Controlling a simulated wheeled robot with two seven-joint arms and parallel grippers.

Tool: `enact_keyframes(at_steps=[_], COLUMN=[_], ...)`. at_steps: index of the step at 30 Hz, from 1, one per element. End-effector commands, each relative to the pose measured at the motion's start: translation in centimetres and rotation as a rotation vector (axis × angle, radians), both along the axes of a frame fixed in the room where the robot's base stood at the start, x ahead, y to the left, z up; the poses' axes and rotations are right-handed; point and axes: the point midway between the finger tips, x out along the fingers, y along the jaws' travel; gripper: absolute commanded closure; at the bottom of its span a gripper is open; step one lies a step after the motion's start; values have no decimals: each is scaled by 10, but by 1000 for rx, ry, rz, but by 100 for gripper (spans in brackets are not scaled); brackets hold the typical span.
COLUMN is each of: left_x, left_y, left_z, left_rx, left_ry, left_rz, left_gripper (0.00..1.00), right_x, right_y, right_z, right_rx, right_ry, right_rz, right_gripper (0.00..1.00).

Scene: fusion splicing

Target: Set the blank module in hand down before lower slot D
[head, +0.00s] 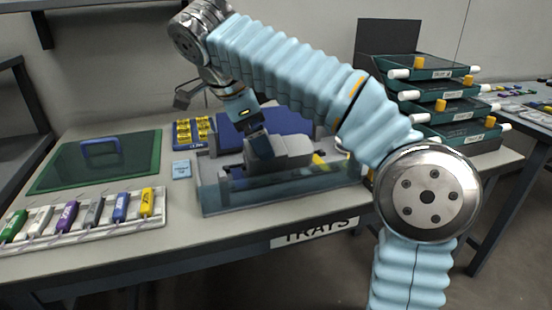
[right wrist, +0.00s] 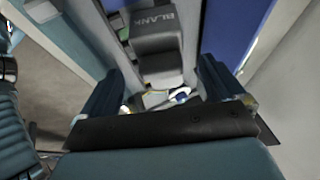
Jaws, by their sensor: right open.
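A grey module marked BLANK (right wrist: 157,42) shows in the right wrist view, just beyond my right gripper (right wrist: 162,85). The gripper's two dark blue fingers stand apart on either side of the module's near end, and I see no grip on it. In the head view my right gripper (head: 261,147) points down into a clear-fronted tray (head: 285,192), beside a grey block (head: 290,150). I cannot tell whether that block is the same module. Lower slot D cannot be made out. My left gripper is not in view.
A row of coloured modules (head: 95,212) lies in a white rack at the left. Behind it is a green mat (head: 125,168) with a blue handle. Yellow pieces sit in a blue box (head: 192,133). Stacked trays (head: 450,110) stand at the right.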

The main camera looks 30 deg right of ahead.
Motion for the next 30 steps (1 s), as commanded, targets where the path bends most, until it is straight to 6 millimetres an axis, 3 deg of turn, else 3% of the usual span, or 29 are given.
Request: enact_keyframes(at_steps=[7, 16, 30], left_x=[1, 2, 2], left_y=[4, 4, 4], left_z=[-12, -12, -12], left_rx=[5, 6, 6], left_ry=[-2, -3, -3], left_rz=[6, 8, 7], left_gripper=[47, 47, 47], right_x=[6, 8, 8], right_y=[-20, -23, -23], right_z=[-35, -39, -39], right_rx=[-2, 0, 0], right_ry=[2, 0, 1], right_rz=[-3, -2, -2], right_gripper=[4, 4, 73])
